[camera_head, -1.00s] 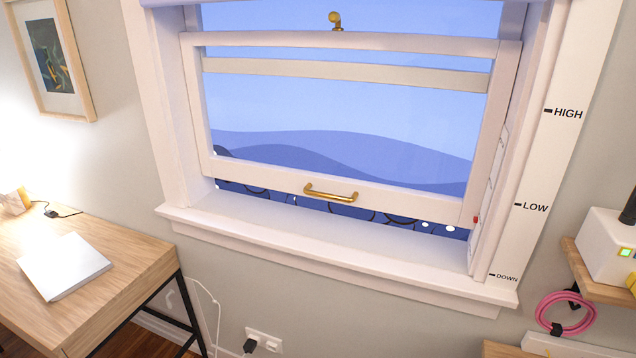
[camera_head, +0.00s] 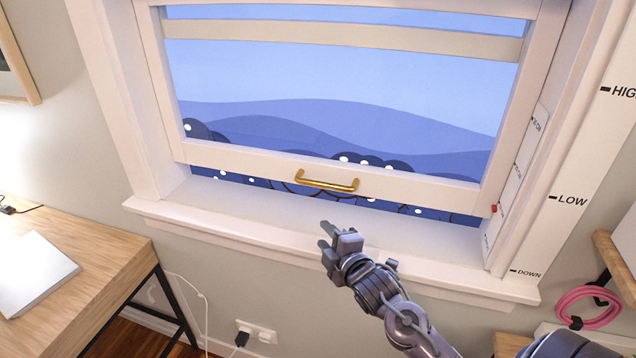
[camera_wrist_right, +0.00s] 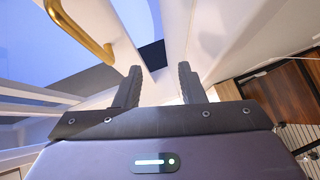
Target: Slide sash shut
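The white sash (camera_head: 420,181) is raised a little above the sill (camera_head: 260,208), with a gap along its bottom rail. A brass handle (camera_head: 328,182) is fixed to that rail; it also shows at the upper left of the right wrist view (camera_wrist_right: 82,30). My right gripper (camera_head: 325,236) is in front of the sill, below the handle and apart from it. In the right wrist view its two fingers (camera_wrist_right: 160,85) stand apart with nothing between them. My left gripper is not in view.
The window jamb carries HIGH, LOW and DOWN marks (camera_head: 528,273) at right. A desk (camera_head: 110,275) with a laptop (camera_head: 35,270) stands at left. A pink coil (camera_head: 585,305) hangs at lower right. An outlet (camera_head: 255,332) with a plug is below the sill.

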